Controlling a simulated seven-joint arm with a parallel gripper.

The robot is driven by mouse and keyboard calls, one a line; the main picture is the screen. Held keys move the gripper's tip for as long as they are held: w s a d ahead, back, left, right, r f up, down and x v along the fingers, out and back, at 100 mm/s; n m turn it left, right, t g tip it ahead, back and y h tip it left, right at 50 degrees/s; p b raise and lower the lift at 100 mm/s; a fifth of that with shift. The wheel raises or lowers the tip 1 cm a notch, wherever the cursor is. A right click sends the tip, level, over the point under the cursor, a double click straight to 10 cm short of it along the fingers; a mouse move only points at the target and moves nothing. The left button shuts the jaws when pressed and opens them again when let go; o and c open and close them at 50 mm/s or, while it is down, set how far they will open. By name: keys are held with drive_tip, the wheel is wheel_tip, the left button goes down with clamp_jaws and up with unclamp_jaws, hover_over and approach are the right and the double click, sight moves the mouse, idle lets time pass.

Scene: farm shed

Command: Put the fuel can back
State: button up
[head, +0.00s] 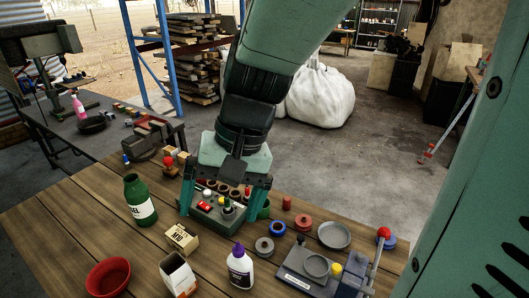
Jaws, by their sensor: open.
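The fuel can appears to be the green bottle-shaped can (138,190) with a white label ending in "EL". It stands upright on the left part of the wooden table (55,230), with its mouth facing up. My gripper (220,207) is open and points down to the right of the can, apart from it. Its two teal fingers are on either side of a green-grey rack (208,219) holding several small coloured items. I cannot tell whether the fingers touch the rack. The gripper hides part of the rack's back.
A lever device (318,268) and several round parts are at right. Bare planks lie left of the can.

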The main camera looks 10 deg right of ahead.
drive_tip(key=s+d+r+n+t+h, duration=0.1)
drive_tip(key=s+d+r+t+h, duration=0.2)
drive_tip(key=s+d+r+t, duration=0.3)
drive_tip(key=s+d+r, duration=0.1)
drive_tip(key=d+r, duration=0.2)
drive_tip(key=r, duration=0.1)
drive_tip(key=shift+h, duration=0.3)
